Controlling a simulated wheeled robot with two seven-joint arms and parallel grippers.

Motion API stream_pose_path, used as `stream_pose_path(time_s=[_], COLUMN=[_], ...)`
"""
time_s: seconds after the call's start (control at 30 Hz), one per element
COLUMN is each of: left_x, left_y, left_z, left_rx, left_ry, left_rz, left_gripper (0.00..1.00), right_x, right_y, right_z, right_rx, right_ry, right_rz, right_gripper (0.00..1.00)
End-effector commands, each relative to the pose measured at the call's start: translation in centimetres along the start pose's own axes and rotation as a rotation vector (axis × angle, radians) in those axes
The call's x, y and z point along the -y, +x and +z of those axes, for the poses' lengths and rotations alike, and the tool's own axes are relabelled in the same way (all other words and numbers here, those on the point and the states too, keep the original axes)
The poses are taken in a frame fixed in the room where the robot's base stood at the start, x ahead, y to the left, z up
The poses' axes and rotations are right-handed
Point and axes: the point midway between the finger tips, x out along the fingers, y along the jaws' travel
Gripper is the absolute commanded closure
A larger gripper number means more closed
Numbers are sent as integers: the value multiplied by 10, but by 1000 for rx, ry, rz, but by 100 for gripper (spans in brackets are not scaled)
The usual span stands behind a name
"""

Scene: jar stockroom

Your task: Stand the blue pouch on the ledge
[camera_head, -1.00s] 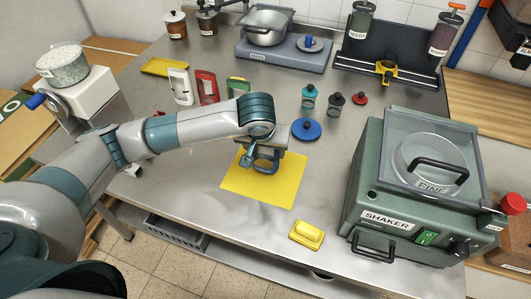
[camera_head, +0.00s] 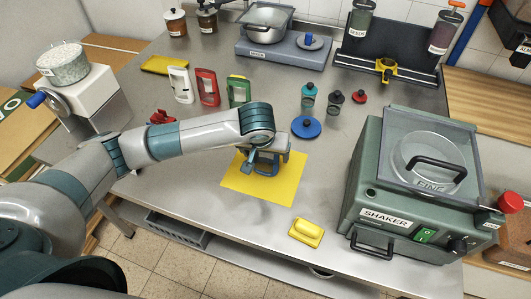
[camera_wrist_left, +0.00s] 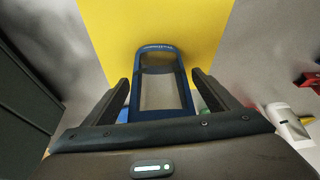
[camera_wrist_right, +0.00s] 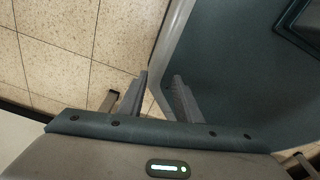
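The blue pouch (camera_wrist_left: 160,85), a blue frame around a clear grey window, is at the yellow mat (camera_head: 240,190) in the middle of the table. My left gripper (camera_wrist_left: 160,78) is over the mat with its fingers on either side of the pouch. It looks open, with small gaps between fingers and pouch. In the head view my left gripper (camera_head: 263,165) partly hides the pouch. White (camera_head: 181,86), red (camera_head: 207,87) and green (camera_head: 238,91) pouches stand in a row behind. My right gripper (camera_wrist_right: 160,78) is open and empty above the tiled floor. I cannot tell which surface is the ledge.
A green shaker machine (camera_head: 385,190) fills the table's right side. A yellow block (camera_head: 306,232) lies near the front edge. A blue lid (camera_head: 306,127) and small jars (camera_head: 308,95) are behind the mat. A hotplate with a pot (camera_head: 265,28) stands at the back.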

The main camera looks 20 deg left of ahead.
Motion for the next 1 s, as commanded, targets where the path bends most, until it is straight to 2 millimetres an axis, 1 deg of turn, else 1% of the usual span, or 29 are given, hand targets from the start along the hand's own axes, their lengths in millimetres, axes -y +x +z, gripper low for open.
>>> stream_pose_path(time_s=[0.27,0.47,0.53,0.67,0.73,0.8,0.9,1.0], left_x=[0,0,-1,-1,-1,-1,-1,-1], left_y=[0,-4,-8,-25,-37,-50,-68,-86], left_z=[0,-2,-2,-2,-2,-2,-2,-2], left_rx=[0,1,-2,-3,-4,-5,-4,-4], left_ry=[0,0,0,1,1,1,2,2], left_rz=[0,0,2,2,2,3,2,3], left_gripper=[20,20,20,20,20,20,20,20], right_x=[0,0,0,0,-1,-1,0,1], right_y=[-1,-6,-2,3,6,10,13,15], right_z=[2,4,9,12,13,10,-1,-22], right_rx=[3,11,22,25,27,18,-11,-54], right_ry=[0,0,1,2,2,3,3,1], right_rz=[0,0,0,1,1,1,1,-1], right_gripper=[69,69,69,69,69,69,69,69])
